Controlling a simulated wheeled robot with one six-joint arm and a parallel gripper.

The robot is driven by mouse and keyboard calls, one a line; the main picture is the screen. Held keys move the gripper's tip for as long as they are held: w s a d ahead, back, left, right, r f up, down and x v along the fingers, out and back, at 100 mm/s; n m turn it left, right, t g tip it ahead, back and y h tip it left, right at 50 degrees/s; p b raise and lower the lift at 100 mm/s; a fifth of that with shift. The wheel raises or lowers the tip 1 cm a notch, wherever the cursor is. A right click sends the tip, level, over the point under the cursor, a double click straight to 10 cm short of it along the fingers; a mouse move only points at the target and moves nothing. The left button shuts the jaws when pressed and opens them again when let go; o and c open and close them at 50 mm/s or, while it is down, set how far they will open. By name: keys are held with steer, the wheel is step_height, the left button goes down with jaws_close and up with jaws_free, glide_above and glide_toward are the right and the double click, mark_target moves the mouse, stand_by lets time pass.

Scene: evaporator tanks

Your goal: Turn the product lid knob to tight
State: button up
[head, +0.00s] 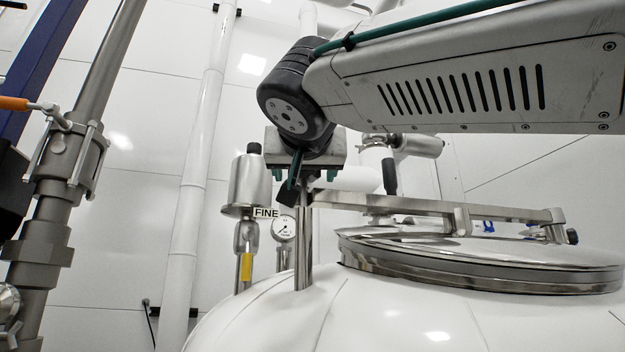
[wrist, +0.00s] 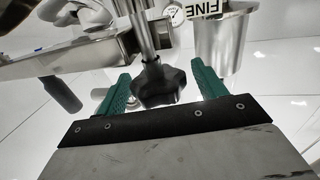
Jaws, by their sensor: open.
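The round metal product lid (head: 480,268) lies on top of the white tank, with a flat metal arm (head: 400,204) across it. A black lobed knob (head: 287,192) is at the post end of this arm. The knob (wrist: 160,86) sits on a metal rod in the wrist view. My gripper (head: 303,176) is above the post and points down at the knob. In the wrist view my gripper (wrist: 163,90) is open, with one green finger on each side of the knob. Gaps show between the fingers and the knob. The knob's underside is hidden.
A metal cylinder (head: 251,184) with a FINE label (head: 266,212) and a gauge (head: 284,229) stand close left of the post (head: 304,250). A valve with a black handle (head: 389,176) is behind the lid arm. Thick pipework (head: 60,195) stands at the far left.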

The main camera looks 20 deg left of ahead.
steer(key=shift+w, duration=0.25)
steer(key=c, duration=1)
steer(key=shift+o, duration=0.2)
steer(key=shift+a+m+h, duration=0.1)
steer(key=shift+m+h, duration=0.2)
steer(key=shift+h, duration=0.1)
steer(key=m+h, duration=0.2)
steer(key=h, duration=0.2)
steer(key=shift+f+m+t, duration=0.1)
steer(key=shift+m+t, duration=0.3)
steer(key=shift+d+m+g+h, duration=0.25)
steer(key=shift+m+h, duration=0.5)
steer(key=shift+h, duration=0.5)
steer(key=shift+d+m+g+h, duration=0.1)
steer(key=shift+m+g+h, duration=0.1)
steer(key=shift+m+h, duration=0.8)
steer(key=shift+d+m+g+h, duration=0.25)
steer(key=shift+m+h, duration=0.3)
steer(key=shift+h, duration=0.9)
steer(key=shift+s, duration=0.1)
